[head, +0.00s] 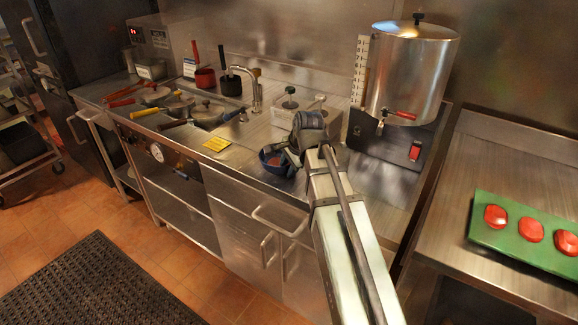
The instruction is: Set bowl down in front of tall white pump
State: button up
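Behind the bowl, a metal container (296,113) has pumps with dark tops. A tall pale spout (256,90) rises to its left. I cannot tell which is the tall white pump.
A large steel urn (412,75) stands right of the pumps. Pans (208,115) with coloured handles lie to the left, near a yellow note (216,143). A green board (525,238) with red pieces lies on the right counter. Some bare counter surrounds the bowl.

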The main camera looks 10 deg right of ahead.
jog(key=v, duration=1.2)
jog(key=shift+w+r, duration=0.1)
